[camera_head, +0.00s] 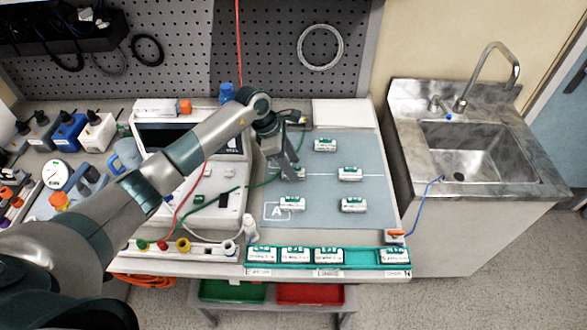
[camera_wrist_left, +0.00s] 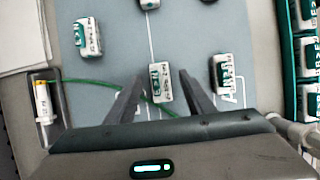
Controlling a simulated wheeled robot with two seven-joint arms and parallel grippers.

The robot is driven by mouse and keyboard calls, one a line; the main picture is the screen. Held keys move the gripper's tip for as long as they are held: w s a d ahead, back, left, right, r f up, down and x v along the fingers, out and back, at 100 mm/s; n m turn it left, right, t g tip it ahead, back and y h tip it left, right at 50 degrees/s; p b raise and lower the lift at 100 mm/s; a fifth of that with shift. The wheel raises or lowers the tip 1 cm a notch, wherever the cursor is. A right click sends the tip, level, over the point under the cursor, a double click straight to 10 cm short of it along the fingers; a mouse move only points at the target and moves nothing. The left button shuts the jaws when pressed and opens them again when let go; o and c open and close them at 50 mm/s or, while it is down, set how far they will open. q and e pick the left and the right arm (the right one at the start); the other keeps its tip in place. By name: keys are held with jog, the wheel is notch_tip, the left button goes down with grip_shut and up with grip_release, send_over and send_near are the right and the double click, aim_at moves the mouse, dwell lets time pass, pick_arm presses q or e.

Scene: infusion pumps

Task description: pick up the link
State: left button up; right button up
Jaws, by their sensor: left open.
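Several small white modules with green ends and dark print lie on a grey-blue mat; which one is called the link I cannot read. My left gripper (camera_head: 290,166) is over the mat's left part. Its two fingers (camera_wrist_left: 163,92) are apart, pointing at one module (camera_wrist_left: 160,80) lying between and just beyond their tips. In the head view this module (camera_head: 297,174) is partly hidden by the gripper. Other modules lie behind (camera_head: 325,145), to the right (camera_head: 350,174), and in front (camera_head: 292,203) (camera_head: 354,204). My right gripper is not in view.
A green cable (camera_wrist_left: 100,84) runs across the mat close to the left fingers. A green tray (camera_head: 375,257) with several similar modules lies along the front edge. A white device (camera_head: 215,205) stands left of the mat. A sink (camera_head: 460,150) is at right.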

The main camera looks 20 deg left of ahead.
pick_arm(q)
jog(key=shift+d+f, duration=0.2)
jog(key=shift+f, duration=0.2)
jog(key=c, duration=1.1)
jog(key=shift+w, duration=0.1)
